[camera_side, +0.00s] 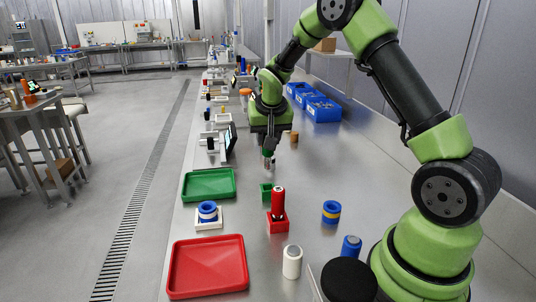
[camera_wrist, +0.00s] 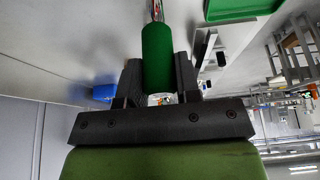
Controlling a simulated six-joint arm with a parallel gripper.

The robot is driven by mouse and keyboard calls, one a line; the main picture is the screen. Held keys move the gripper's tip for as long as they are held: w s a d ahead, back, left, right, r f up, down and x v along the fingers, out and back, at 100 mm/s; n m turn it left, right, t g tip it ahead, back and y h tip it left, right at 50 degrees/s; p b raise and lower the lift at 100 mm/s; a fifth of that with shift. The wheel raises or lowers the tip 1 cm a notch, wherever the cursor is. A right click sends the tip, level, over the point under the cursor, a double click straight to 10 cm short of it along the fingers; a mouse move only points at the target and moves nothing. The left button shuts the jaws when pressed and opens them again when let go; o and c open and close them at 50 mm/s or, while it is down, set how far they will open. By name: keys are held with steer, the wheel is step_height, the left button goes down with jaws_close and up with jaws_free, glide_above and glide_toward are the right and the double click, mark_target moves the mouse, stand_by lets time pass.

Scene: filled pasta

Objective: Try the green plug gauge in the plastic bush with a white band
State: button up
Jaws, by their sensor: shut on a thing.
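My gripper (camera_side: 269,150) hangs above the bench, beyond the small holders in the side view. It is shut on the green plug gauge; in the wrist view the green handle (camera_wrist: 157,55) sits between the two fingers (camera_wrist: 158,80), with a bright metal end pointing away. In the side view the gauge is small and mostly hidden by the gripper. The blue plastic bush with a white band (camera_side: 208,212) stands upright on a white square base (camera_side: 207,224) at the left. The gauge is well apart from it.
A green holder (camera_side: 266,189) and a red holder with a red gauge (camera_side: 278,203) stand mid-bench. A yellow-banded blue bush (camera_side: 332,212), white cylinder (camera_side: 292,262) and blue cylinder (camera_side: 351,246) stand nearby. Green tray (camera_side: 208,195) and red tray (camera_side: 170,282) lie left; a brown piece (camera_side: 294,137) is behind.

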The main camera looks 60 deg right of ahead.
steer(key=shift+r, duration=0.75)
steer(key=w+a+n+y, duration=0.1)
steer(key=w+a+n, duration=0.2)
steer(key=a, duration=0.5)
steer(key=w+a+n+t+y, duration=0.1)
steer(key=w+a+n, duration=0.2)
steer(key=a, duration=0.5)
steer(key=shift+w+a, duration=0.15)
steer(key=shift+w, duration=0.05)
steer(key=shift+f, duration=2.8)
steer(key=shift+f, duration=1.25)
steer(key=shift+r, duration=0.15)
